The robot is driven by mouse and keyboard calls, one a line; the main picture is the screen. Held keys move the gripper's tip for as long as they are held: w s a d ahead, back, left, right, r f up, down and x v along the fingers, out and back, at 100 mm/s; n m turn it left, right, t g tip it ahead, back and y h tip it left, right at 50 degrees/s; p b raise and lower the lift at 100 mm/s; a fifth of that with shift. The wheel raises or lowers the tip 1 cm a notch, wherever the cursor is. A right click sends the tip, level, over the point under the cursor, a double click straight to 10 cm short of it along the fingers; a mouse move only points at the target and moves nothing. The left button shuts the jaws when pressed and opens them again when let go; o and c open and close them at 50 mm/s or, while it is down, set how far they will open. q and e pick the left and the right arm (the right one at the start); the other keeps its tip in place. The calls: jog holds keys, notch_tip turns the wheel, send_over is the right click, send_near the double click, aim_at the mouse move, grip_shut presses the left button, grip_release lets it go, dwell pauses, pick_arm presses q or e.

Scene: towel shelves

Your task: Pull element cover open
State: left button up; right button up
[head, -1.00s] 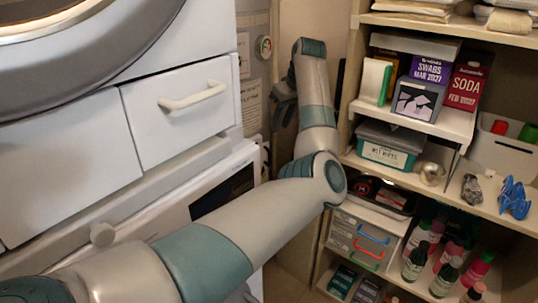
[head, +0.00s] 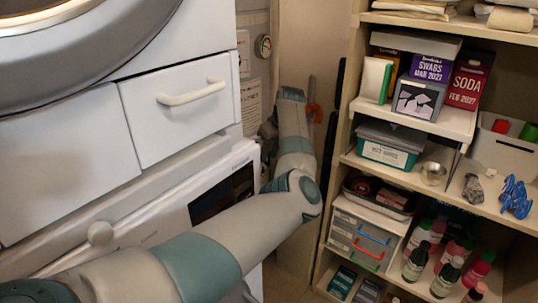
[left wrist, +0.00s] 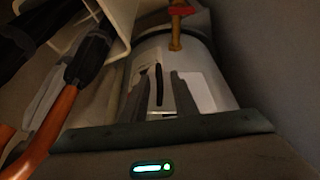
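A pale cylindrical tank (head: 253,65) with a round gauge stands behind the white machines in the head view. The tank (left wrist: 205,62) also fills the middle of the left wrist view, with pale panels or labels on its side. I cannot tell which of these is the element cover. My left gripper (left wrist: 160,90) points at the tank, its two dark fingers apart with a gap between them. I cannot tell whether they touch it. In the head view the left gripper (head: 268,129) is mostly hidden behind my arm. My right gripper is not in view.
A brass pipe with a red handle (left wrist: 180,11) rises above the tank. Orange pipes (left wrist: 52,125) with black sleeves are at left. A white drawer front (head: 182,112) is left of my arm. Stocked shelves (head: 425,177) stand at right.

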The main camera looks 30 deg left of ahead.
pick_arm(q)
jog(key=shift+a+f, duration=0.1)
jog(key=shift+f, duration=0.15)
jog(key=shift+c, duration=0.2)
grip_shut()
dwell(1.2)
